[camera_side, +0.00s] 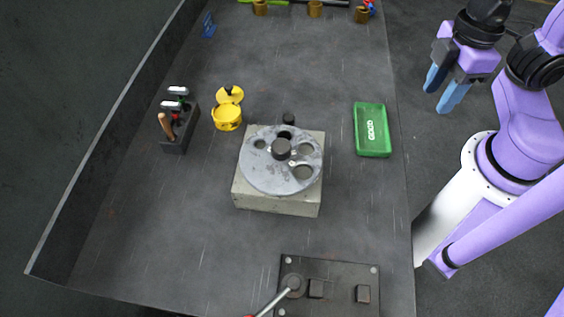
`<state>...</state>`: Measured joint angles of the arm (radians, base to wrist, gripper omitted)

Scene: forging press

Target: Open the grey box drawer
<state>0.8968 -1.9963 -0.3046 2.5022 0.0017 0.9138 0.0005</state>
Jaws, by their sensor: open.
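A grey-beige box (277,205) stands in the middle of the table. A round grey metal disc (258,172) with several holes and a dark central knob (281,150) sits on top of it. A small black knob (289,118) shows at its far side. No pulled-out drawer or clear drawer handle shows; the sides turned away are hidden. My gripper (440,92), with blue fingers, is open and empty at the upper right. It is beyond the table's right edge in the picture, well away from the box.
A green case (371,130) lies right of the box. A yellow open container (228,117) and a dark tool holder (180,138) stand left. A black plate with a lever (340,268) is at the front. Several brown cups (315,9) stand far back. A raised wall borders the left.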

